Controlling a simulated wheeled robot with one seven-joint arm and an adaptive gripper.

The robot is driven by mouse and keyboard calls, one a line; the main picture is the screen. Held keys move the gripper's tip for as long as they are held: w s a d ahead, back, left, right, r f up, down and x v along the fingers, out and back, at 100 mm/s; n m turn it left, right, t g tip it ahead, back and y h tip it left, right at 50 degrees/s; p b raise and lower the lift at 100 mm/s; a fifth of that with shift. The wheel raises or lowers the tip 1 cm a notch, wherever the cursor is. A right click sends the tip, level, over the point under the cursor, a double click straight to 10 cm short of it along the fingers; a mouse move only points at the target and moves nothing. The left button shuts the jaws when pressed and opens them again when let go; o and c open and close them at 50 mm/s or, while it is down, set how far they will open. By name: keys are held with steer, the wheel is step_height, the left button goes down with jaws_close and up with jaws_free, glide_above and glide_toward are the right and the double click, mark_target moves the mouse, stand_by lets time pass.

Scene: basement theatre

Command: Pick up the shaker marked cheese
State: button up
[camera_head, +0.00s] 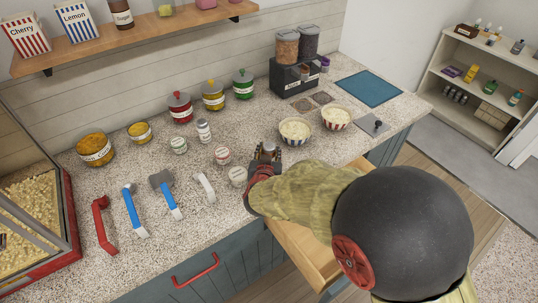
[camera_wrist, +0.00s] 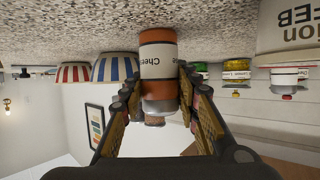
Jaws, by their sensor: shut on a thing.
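The cheese shaker (camera_wrist: 158,62) is an orange cylinder with a white label, partly readable as "Chee", and a grey metal top. In the wrist view, which is upside down, it stands upright between the two fingers of my gripper (camera_wrist: 160,100), which is shut on it. In the head view my gripper (camera_head: 267,158) is over the counter, and only the shaker's grey top (camera_head: 269,147) shows clearly; the rest is hidden by my gripper. I cannot tell whether its base touches the counter.
Two striped popcorn bowls (camera_head: 296,131) stand just right of my gripper. A white shaker (camera_head: 203,130) and small jars (camera_head: 222,155) stand to its left. Scoops (camera_head: 165,193) lie on the left counter. An open drawer (camera_head: 302,252) is below my arm.

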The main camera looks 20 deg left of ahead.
steer(key=c, duration=0.5)
